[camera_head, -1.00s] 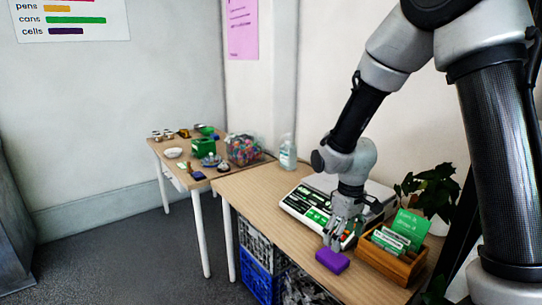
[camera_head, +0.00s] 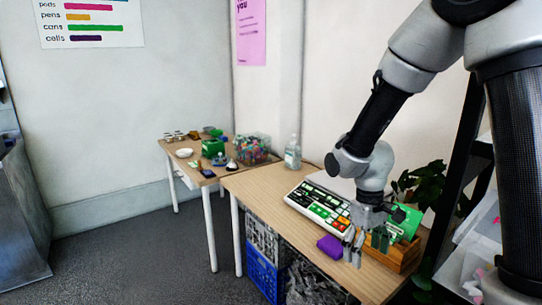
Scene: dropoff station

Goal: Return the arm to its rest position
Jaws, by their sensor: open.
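My gripper (camera_head: 354,246) hangs at the end of my arm, fingers pointing down, open and empty. It is over the front right part of the near wooden table (camera_head: 265,188), just right of a purple block (camera_head: 330,247). The block lies on the tabletop near its front edge, and I cannot tell whether a fingertip touches it. My wrist and fingers hide part of the wooden box (camera_head: 397,260) with green cards behind them.
A scale with a keypad (camera_head: 318,207) stands behind the block. A clear bottle (camera_head: 292,153) and a leafy plant (camera_head: 425,190) are at the back. A second table (camera_head: 178,151) holds small items. A blue crate (camera_head: 263,272) is underneath. The near table's left end is clear.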

